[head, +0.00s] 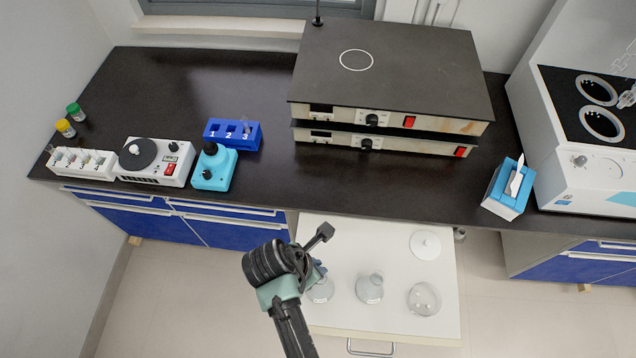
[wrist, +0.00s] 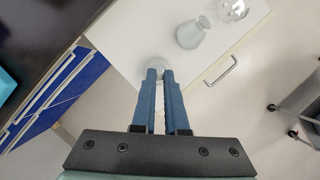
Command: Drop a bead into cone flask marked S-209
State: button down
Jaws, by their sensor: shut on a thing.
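My gripper (head: 320,270) is over the left cone flask (head: 321,291) on the pulled-out white drawer. In the wrist view the fingertips (wrist: 160,72) are close together, right above that flask's round outline (wrist: 156,62). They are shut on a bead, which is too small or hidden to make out. A second cone flask (head: 370,288) stands to the right, upright, and also shows in the wrist view (wrist: 190,34). A glass dish (head: 424,299) with small white beads lies at the far right. No flask marking is legible, so I cannot tell which is S-209.
A round lid (head: 425,244) lies behind the dish on the drawer (head: 335,240). The dark bench (head: 390,190) behind holds stacked hot plates (head: 390,75), a blue rack (head: 233,134), a turquoise device (head: 214,168) and a tissue box (head: 507,190). A drawer handle (wrist: 221,71) is at the front.

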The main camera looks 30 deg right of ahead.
notch_tip(320, 180, down, 5)
jog(key=b, duration=0.5)
jog(key=shift+r+b, duration=0.1)
jog(key=shift+b, duration=0.25)
jog(key=shift+p, duration=0.45)
dwell(0.4)
jog(key=c, duration=0.9)
grip_release()
jog(key=shift+o, duration=0.2)
jog(key=v, duration=1.3)
jog(key=shift+b, duration=0.45)
